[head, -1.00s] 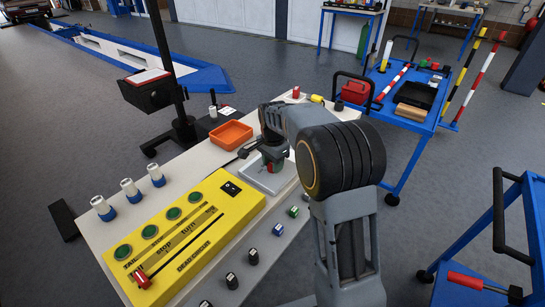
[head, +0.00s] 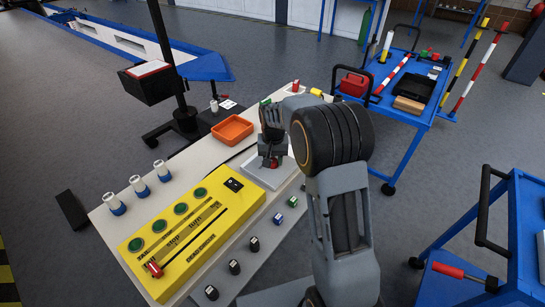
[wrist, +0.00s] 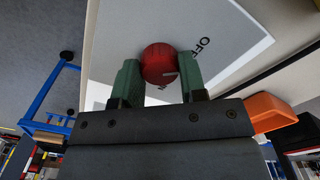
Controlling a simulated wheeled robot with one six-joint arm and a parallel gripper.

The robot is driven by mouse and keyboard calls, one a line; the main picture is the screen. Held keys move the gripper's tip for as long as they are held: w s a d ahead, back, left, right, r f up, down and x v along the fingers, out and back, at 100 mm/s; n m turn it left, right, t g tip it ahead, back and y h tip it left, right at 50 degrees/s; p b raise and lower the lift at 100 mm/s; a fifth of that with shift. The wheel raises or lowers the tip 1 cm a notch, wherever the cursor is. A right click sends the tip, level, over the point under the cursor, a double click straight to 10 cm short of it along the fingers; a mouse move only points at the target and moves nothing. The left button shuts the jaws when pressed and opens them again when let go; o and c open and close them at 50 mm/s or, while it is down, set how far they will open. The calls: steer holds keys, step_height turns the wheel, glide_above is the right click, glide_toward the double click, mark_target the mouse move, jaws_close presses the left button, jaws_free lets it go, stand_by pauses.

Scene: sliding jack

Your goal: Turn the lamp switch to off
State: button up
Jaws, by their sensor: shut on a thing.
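The lamp switch is a round red knob (wrist: 158,60) on a pale plate (wrist: 228,28). My gripper (wrist: 160,72) is shut on the knob, with one green finger on each side. A short white mark on the knob lies at its lower right in the wrist view, towards the right finger. The word OFF is printed on the plate to the knob's upper right. Another label below the knob is mostly hidden. In the head view my gripper (head: 269,160) points down over the plate (head: 262,180) and hides most of the knob.
A yellow panel (head: 190,235) with green buttons and a red-handled slider lies left of the plate. An orange tray (head: 233,129) sits behind it. A blue trolley (head: 400,110) stands back right.

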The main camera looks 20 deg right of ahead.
steer(key=shift+n, duration=0.7)
steer(key=o, duration=0.9)
step_height(320, 180, up, 14)
steer(key=p, duration=0.2)
steer(key=shift+p, duration=0.3)
steer(key=shift+f, duration=0.1)
